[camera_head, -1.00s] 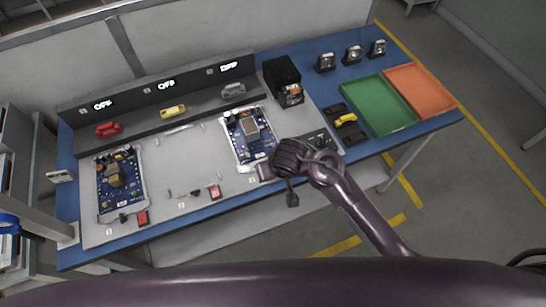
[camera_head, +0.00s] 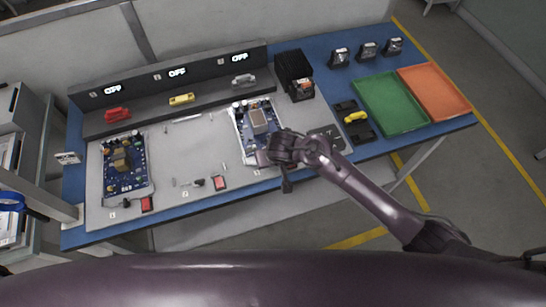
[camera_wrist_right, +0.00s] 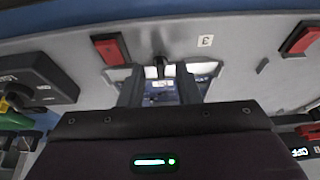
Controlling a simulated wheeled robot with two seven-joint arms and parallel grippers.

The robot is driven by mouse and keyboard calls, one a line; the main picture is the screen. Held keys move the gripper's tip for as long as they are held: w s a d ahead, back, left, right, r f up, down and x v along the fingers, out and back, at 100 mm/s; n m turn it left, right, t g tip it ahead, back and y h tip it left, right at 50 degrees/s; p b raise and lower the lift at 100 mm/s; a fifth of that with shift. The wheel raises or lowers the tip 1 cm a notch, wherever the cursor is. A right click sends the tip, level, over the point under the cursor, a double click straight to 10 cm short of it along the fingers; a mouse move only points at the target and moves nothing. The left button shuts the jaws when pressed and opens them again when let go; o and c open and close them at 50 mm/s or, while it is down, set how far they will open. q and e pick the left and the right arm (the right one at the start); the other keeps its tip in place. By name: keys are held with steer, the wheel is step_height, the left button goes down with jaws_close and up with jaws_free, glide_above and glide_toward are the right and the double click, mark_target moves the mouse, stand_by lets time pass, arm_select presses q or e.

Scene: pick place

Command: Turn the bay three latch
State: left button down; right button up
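The bay three board (camera_head: 257,125) is blue and lies in the right-hand bay under a display reading OFF. My right gripper (camera_head: 283,160) hangs at this bay's front edge and hides the latch in the head view. In the right wrist view, the small black bay three latch (camera_wrist_right: 158,68) shows beside the label 3. The two dark fingers of my right gripper (camera_wrist_right: 160,82) are apart, one on each side of the latch. I cannot tell whether they touch it. My left gripper is not in view.
A red button (camera_wrist_right: 110,48) is close to the latch. Bay one holds another board (camera_head: 125,168); bay two has a bare middle, with a black knob (camera_head: 198,183) and red button (camera_head: 220,183). Green (camera_head: 390,103) and orange (camera_head: 435,92) trays are at right. A black box (camera_head: 295,70) stands behind.

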jaws_close()
